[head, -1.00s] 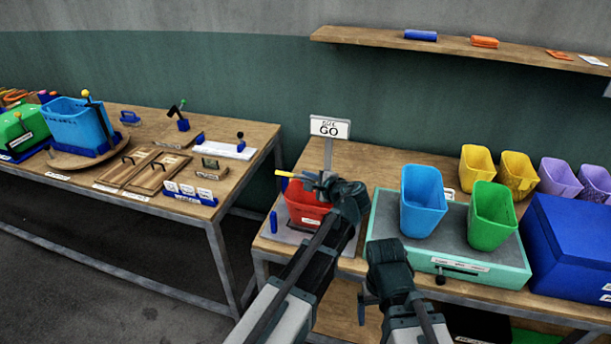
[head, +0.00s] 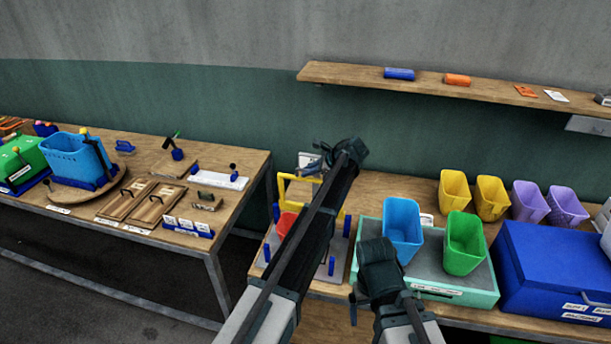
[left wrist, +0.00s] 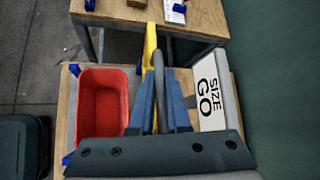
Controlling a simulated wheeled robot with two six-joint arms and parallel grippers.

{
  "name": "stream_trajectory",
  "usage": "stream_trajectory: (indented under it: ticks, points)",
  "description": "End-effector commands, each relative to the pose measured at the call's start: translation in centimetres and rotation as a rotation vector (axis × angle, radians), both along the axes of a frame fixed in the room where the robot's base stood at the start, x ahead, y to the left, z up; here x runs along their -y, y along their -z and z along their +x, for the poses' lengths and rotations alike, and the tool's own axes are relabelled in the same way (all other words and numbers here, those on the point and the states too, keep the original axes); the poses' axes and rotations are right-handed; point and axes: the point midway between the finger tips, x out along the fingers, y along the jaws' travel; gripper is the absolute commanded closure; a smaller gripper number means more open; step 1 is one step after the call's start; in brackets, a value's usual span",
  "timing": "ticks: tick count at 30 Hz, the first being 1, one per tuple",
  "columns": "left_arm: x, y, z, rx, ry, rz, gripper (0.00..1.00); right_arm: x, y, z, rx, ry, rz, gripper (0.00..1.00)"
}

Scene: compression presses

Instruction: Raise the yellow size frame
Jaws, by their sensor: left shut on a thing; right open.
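The yellow size frame (head: 281,190) stands raised above the red bin (head: 286,224), between blue posts on a pale base. My left gripper (head: 312,167) is at the frame's top bar, and my forearm hides much of the frame and bin. In the left wrist view the yellow frame (left wrist: 150,45) runs into the fingers of my left gripper (left wrist: 159,75), which are shut on it. The red bin (left wrist: 103,105) lies to the left there. My right gripper (head: 359,299) is open, low in front of the teal-edged box, its fingers hard to see.
The SIZE GO sign (left wrist: 208,92) stands close beside my left gripper. A blue bin (head: 402,228) and a green bin (head: 464,245) stand on the teal-edged box (head: 460,292). A blue box (head: 555,270) is further right. A second table (head: 240,205) stands left across a gap.

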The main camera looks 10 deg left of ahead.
Motion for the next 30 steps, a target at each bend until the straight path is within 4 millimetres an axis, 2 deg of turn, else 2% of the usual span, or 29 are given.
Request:
stream_trajectory:
  ticks: [1,7,23,24,28,30]
  points:
    - [0.0,-0.1,0.7,0.0,0.0,-0.001,1.0,0.0,-0.1,0.0,0.0,0.0,0.0,0.08]
    - [0.1,-0.1,1.8,0.001,0.001,-0.001,1.0,0.0,-0.2,0.0,0.0,0.001,0.0,0.08]
    - [0.1,-0.2,2.0,0.003,0.0,-0.001,1.0,0.0,-0.2,0.0,0.0,0.001,0.0,0.08]
    - [0.1,-0.2,2.0,0.003,0.0,-0.001,0.8,0.0,-0.2,0.0,0.0,0.001,0.0,0.08]
    - [0.1,-0.2,2.0,0.003,0.0,-0.001,0.56,0.0,-0.2,0.0,0.0,0.001,0.0,0.08]
    - [0.1,-0.2,2.0,0.003,0.0,-0.001,0.55,0.0,-0.2,0.0,0.0,0.001,0.0,0.08]
